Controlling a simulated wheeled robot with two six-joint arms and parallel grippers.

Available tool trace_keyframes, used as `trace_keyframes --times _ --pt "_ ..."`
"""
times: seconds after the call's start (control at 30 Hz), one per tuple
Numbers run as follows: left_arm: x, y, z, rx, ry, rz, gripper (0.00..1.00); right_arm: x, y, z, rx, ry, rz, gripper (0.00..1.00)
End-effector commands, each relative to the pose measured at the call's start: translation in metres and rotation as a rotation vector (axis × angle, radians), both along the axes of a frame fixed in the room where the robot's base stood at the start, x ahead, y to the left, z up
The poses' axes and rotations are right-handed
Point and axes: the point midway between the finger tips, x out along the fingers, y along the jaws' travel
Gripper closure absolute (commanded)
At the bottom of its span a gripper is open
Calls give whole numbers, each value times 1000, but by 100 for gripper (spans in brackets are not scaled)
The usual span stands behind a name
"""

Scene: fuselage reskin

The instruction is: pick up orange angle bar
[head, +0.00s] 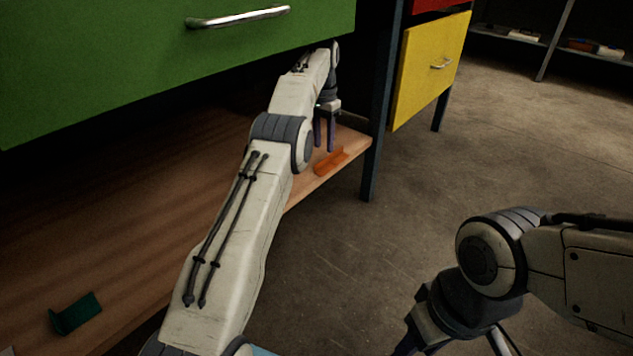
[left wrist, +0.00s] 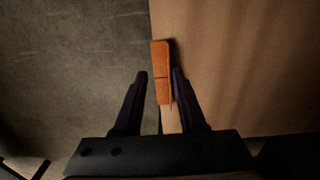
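The orange angle bar (head: 331,162) lies on the wooden shelf (head: 345,146) near its right end, close to the front edge. In the left wrist view the orange angle bar (left wrist: 161,72) lies along the shelf edge, with its near part between the fingertips. My left gripper (head: 325,147) points down above the bar. In the left wrist view the left gripper (left wrist: 159,74) is open, its fingers apart on either side of the bar. I cannot tell whether a finger touches it. My right gripper (head: 455,345) is at the bottom, cut off by the frame.
A green angle piece (head: 75,313) lies on the shelf at the lower left. A green drawer front (head: 150,60) overhangs the shelf. A dark table leg (head: 375,130) stands just right of the bar. A yellow drawer (head: 430,68) is beyond. Floor is clear on the right.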

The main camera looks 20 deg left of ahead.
Motion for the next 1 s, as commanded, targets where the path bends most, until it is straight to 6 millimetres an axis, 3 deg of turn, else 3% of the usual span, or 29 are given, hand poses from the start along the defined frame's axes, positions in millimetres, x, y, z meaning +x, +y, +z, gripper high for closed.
trace_keyframes --times 0.03,0.17,0.43,0.7,1.0 --pt "-1 5 0 12 -6 -6 60 0 0 -10 0 0 0 50" --pt "-4 12 2 28 -7 -14 60 0 0 -18 1 -1 0 50" --pt "-3 10 -20 29 -6 -15 60 0 0 -36 1 -1 0 50" --pt "3 6 -58 29 -14 -15 60 0 0 -57 1 -1 0 50" --pt "2 6 -63 29 -11 -14 60 0 0 -60 1 -1 0 50"
